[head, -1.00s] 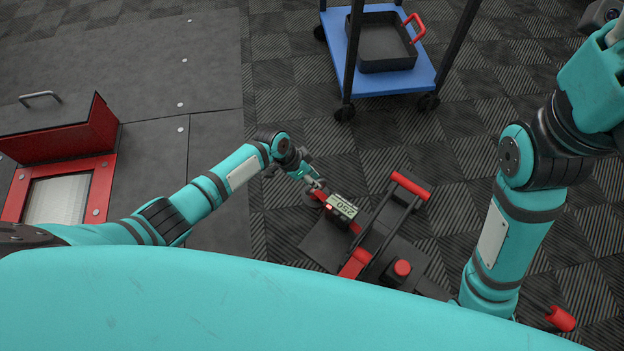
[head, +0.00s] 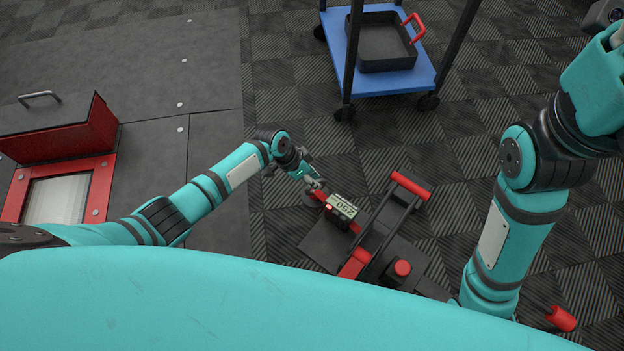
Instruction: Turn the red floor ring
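A small digital display (head: 341,206) with dark digits sits on the bar. I cannot make out a clear ring shape on the floor; the round part is mostly hidden by the gripper. My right arm hangs down at the right, and its gripper is hidden behind my teal body.
The dark floor device has a red-ended lever (head: 410,186) and a red knob (head: 402,268). A blue cart (head: 400,82) with a dark tray (head: 385,45) stands behind. A red cylinder (head: 561,318) shows at lower right. Carpet between is clear.

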